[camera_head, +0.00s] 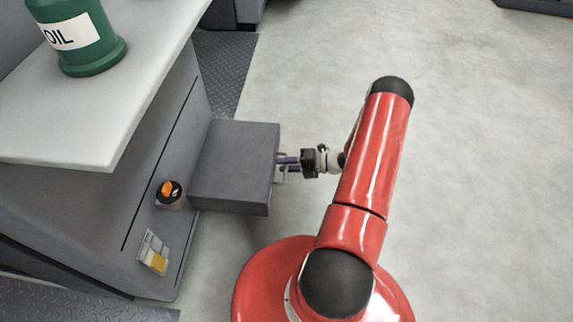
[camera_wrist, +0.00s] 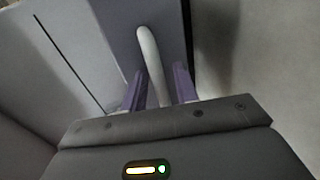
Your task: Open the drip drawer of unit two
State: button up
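A grey box-shaped part (camera_head: 236,160) juts out from the front of the grey unit (camera_head: 185,110), and a pale handle (camera_head: 280,176) stands on its outer face. I cannot tell whether it is the drip drawer pulled out or a fixed housing; its top looks flat and closed. No unit number is readable. My gripper (camera_head: 289,163) is at the handle. In the wrist view the pale curved handle (camera_wrist: 150,58) runs between the two purple fingers of my gripper (camera_wrist: 159,78). Narrow gaps seem to show on both sides of the bar, so the fingers look open around it.
A green can marked OIL (camera_head: 85,40) stands on the pale countertop (camera_head: 110,125). An orange-and-black knob (camera_head: 170,192) and a small white-and-yellow label (camera_head: 154,253) are on the unit's front. The floor (camera_head: 480,150) to the right is clear.

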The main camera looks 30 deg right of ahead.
grip_shut()
jog(key=f+b+v, duration=0.2)
jog(key=f+v, duration=0.1)
jog(key=v, duration=1.2)
jog(key=shift+s+d, duration=0.4)
jog(key=shift+d, duration=0.15)
grip_release()
